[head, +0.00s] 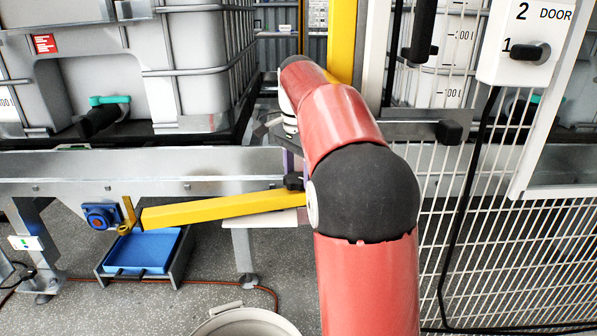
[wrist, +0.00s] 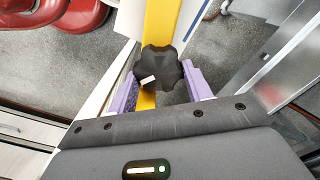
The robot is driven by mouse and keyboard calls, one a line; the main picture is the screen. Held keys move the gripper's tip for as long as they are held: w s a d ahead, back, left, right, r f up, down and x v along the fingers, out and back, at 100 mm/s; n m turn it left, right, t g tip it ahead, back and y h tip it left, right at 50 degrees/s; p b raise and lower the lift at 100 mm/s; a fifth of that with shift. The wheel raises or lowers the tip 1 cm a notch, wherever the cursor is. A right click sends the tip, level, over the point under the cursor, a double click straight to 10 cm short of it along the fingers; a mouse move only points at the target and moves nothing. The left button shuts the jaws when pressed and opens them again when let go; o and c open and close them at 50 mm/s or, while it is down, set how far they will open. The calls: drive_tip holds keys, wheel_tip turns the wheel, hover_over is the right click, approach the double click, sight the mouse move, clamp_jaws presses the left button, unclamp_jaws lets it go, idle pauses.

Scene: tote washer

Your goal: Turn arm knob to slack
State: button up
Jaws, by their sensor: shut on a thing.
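The arm knob (wrist: 165,72) is a black lobed knob with a white mark on it, seated on a yellow bar in the wrist view. The white mark points to the lower left of the knob's middle. My gripper (wrist: 160,82) has its purple fingers on either side of the knob and is shut on it. In the head view the knob (head: 293,182) is a small dark shape at the right end of the yellow arm (head: 220,208), partly hidden by my own arm. The yellow arm reaches left, nearly level, from there.
A blue fitting (head: 101,216) and yellow upright stand by the arm's left end, above a blue tray (head: 143,250). A steel rail (head: 120,172) runs behind the arm. A mesh fence (head: 500,240) and a DOOR switch box (head: 520,45) are at right. A pale bin (head: 245,322) stands in front.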

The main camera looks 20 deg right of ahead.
sight(299, 175)
drive_tip(key=o, duration=1)
drive_tip(key=shift+c, duration=0.2)
drive_tip(key=shift+r, duration=3.9)
